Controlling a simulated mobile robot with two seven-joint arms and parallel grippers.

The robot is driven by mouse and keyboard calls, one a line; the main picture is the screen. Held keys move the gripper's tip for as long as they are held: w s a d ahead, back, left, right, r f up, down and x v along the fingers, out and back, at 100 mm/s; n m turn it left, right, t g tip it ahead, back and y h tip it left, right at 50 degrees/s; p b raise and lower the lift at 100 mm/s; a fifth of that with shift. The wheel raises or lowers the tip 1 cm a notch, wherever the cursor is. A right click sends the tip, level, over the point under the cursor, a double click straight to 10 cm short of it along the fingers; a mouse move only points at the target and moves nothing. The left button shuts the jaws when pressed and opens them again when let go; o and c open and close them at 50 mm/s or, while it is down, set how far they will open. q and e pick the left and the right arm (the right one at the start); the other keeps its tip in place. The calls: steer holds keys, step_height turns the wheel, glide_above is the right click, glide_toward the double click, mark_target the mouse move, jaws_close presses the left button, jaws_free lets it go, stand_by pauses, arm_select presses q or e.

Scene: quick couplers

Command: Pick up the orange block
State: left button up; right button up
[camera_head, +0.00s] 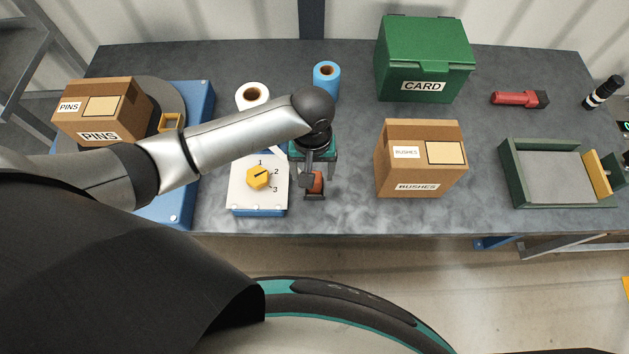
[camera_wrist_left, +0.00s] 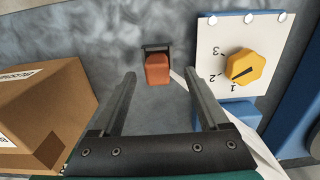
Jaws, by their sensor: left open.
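The orange block (camera_wrist_left: 158,69) sits against a small dark holder (camera_wrist_left: 155,48) on the grey table in the left wrist view. In the head view the orange block (camera_head: 317,184) is partly hidden behind my left gripper (camera_head: 308,178). My left gripper also shows in the left wrist view (camera_wrist_left: 163,95), where its two fingers are apart with nothing between the tips. The block lies just beyond the fingertips, roughly in line with the gap. I cannot tell how high the fingers are above the table. My right gripper is not in view.
A white panel with a yellow knob (camera_head: 259,178) stands close to the left of the block. The BUSHES box (camera_head: 386,165) is to its right. Behind are white (camera_head: 252,97) and blue rolls (camera_head: 326,82) and the green CARD box (camera_head: 425,60). A green tray (camera_head: 510,178) is far right.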

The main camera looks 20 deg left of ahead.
mark_target(318, 185)
arm_select(q)
steer(key=shift+w+d+f+b, duration=0.1)
steer(key=shift+f+b, duration=0.1)
steer(key=shift+f, duration=0.7)
steer(key=shift+w+a+f+b, duration=0.1)
steer(key=shift+f+b, duration=0.15)
steer(key=shift+f, duration=0.6)
steer(key=shift+w+d+f+b, duration=0.1)
steer(key=shift+f+b, duration=0.1)
steer(key=shift+f, duration=0.7)
steer(key=shift+c, duration=0.4)
jaws_close()
